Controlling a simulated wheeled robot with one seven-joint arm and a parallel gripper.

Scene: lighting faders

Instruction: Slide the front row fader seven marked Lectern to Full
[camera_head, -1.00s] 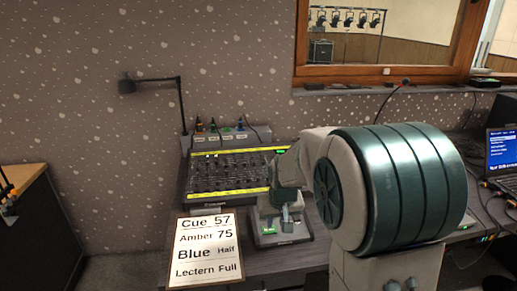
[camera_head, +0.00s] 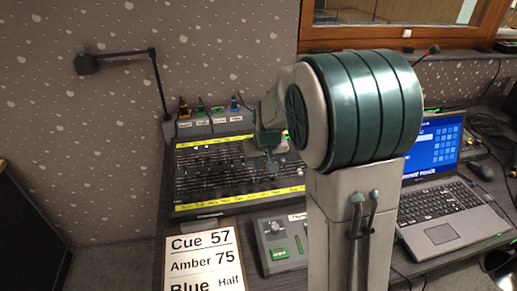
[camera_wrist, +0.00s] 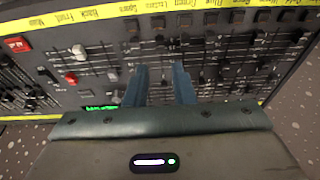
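The lighting desk (camera_head: 192,172) is a black panel with rows of faders and yellow label strips along its far and near edges. In the head view my gripper (camera_head: 271,168) is over the right part of its panel. The wrist view shows the panel (camera_wrist: 230,55) upside down, with a yellow label strip (camera_wrist: 165,8) along the top. There my gripper (camera_wrist: 160,70) has two blue-green fingers apart, with a clear gap and nothing visibly held. Fader slots and small dark caps lie around the fingertips. I cannot tell which cap is Lectern, or whether a fingertip touches one.
An open laptop (camera_head: 440,200) is at right.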

